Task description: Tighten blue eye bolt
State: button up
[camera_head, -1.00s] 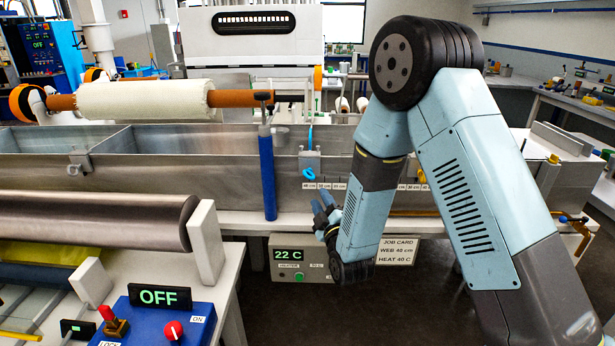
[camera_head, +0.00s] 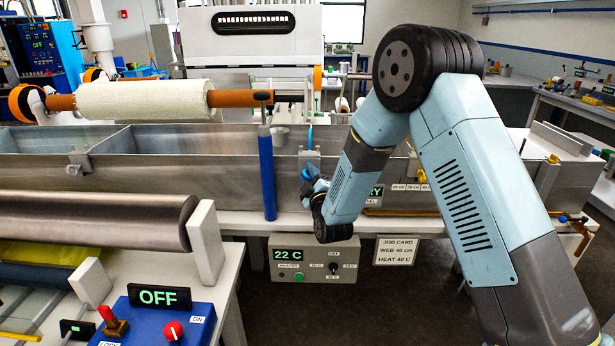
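A small blue eye bolt shows only as a bit of blue (camera_head: 309,172) at the lower part of the grey clamp block (camera_head: 308,158) on the front wall of the metal bath. My gripper (camera_head: 311,182) is right at it, and its dark blue fingers cover most of it. I cannot tell whether the fingers touch the bolt or are closed around it. Another thin blue piece (camera_head: 310,137) stands upright above the clamp block.
The metal bath (camera_head: 200,180) runs across the middle. A blue post (camera_head: 267,175) stands just left of my gripper. The heater box (camera_head: 290,272) reads 22 C below it, beside a job card (camera_head: 396,252). A steel roller (camera_head: 95,218) and blue control box (camera_head: 160,322) are at the front left.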

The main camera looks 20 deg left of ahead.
jog(key=shift+c, duration=0.4)
grip_shut()
jog(key=shift+s+a, duration=0.2)
jog(key=shift+a, duration=0.05)
jog(key=shift+w+d+f, duration=0.1)
jog(key=shift+d+f, duration=0.05)
jog(key=shift+d, duration=0.05)
jog(key=shift+f+m+t+h, duration=0.1)
jog(key=shift+m+t+h, duration=0.35)
jog(key=shift+m, duration=1.05)
jog(key=m+t+h, duration=0.1)
jog(key=m, duration=0.2)
jog(key=m+t, duration=0.1)
jog(key=m, duration=0.1)
jog(key=shift+m+h, duration=0.35)
jog(key=shift+m, duration=0.05)
jog(key=shift+m+t+h, duration=0.65)
jog(key=shift+m+h, duration=0.35)
jog(key=shift+m, duration=1.6)
jog(key=shift+o, duration=0.4)
grip_release()
